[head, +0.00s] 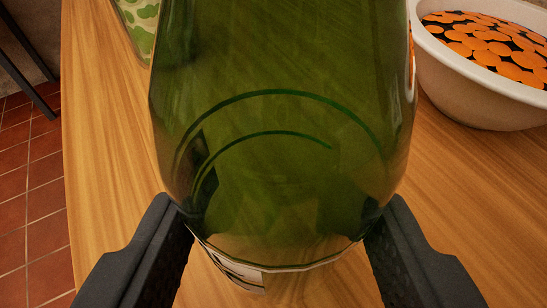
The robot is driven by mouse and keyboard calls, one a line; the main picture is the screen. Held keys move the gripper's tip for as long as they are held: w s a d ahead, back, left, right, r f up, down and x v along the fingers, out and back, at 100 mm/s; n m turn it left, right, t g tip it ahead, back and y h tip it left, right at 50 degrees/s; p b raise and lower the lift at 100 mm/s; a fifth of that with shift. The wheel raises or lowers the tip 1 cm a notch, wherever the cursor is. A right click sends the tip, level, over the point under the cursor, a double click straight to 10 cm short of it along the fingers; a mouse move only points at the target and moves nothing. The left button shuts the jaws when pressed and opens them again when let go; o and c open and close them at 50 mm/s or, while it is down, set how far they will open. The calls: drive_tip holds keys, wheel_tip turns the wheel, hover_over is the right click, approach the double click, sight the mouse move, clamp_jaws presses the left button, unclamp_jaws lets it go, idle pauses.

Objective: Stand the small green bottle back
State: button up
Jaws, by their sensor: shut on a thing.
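A green glass bottle (280,130) fills the middle of the head view, very close to the camera. Its upper part runs out of the top of the frame. A piece of a white label with dark print (232,268) shows low on it. My gripper (278,245) is shut on the bottle, one black finger on each side. I cannot tell whether the bottle's base touches the table.
The wooden table (105,150) lies below. A white bowl with orange slices (478,100) stands at the upper right. A green patterned item (140,25) is at the upper left. The table's left edge drops to a red tiled floor (30,200).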

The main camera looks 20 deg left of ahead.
sight(274, 293)
drive_tip(key=shift+w+a, duration=0.25)
drive_tip(key=shift+w, duration=0.25)
drive_tip(key=shift+w+a, duration=0.2)
drive_tip(key=shift+w, duration=0.3)
drive_tip(key=shift+w+f, duration=0.1)
drive_tip(key=shift+f, duration=1.4)
drive_tip(key=shift+f+b, duration=0.2)
drive_tip(key=shift+b, duration=0.1)
drive_tip(key=o, duration=1)
drive_tip(key=shift+f, duration=0.1)
